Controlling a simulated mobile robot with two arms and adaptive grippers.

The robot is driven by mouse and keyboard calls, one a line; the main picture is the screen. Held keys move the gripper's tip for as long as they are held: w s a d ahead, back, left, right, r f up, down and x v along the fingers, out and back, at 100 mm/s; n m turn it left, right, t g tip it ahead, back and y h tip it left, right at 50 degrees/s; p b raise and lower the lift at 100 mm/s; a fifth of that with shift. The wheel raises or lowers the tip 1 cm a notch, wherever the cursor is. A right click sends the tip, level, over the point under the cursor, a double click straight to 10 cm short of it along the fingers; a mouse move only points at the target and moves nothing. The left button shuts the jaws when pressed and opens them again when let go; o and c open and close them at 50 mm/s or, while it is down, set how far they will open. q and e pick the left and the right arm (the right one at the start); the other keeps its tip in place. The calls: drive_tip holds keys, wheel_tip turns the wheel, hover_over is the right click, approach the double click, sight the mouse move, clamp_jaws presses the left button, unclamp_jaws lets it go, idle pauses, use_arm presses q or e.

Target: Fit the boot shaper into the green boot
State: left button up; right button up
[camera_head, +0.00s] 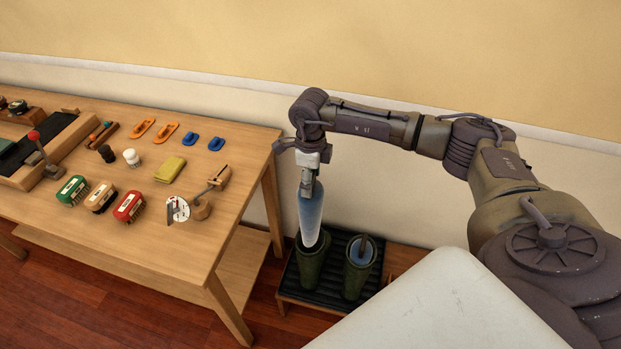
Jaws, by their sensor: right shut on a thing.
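My right gripper (311,178) points down and is shut on the top of a pale blue boot shaper (309,212). The shaper hangs upright over the left one of two dark green boots (311,268). Its lower end overlaps the boot's mouth; I cannot tell how far it is inside. The right green boot (356,280) stands beside it with a blue piece (361,250) showing in its opening. My left gripper is not in view.
The boots stand on a dark ribbed tray (332,292) on a low wooden stand by the wall. A wooden table (235,160) on the left carries brushes (130,205), a yellow cloth (170,169), orange and blue pieces and small tools. Its right edge is near the boots.

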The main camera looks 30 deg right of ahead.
drive_tip(key=shift+f+b, duration=2.05)
drive_tip(key=shift+f, duration=0.8)
drive_tip(key=shift+f+b, duration=2.3)
drive_tip(key=shift+f, duration=0.75)
wheel_tip(320, 180, down, 6)
drive_tip(key=b, duration=0.4)
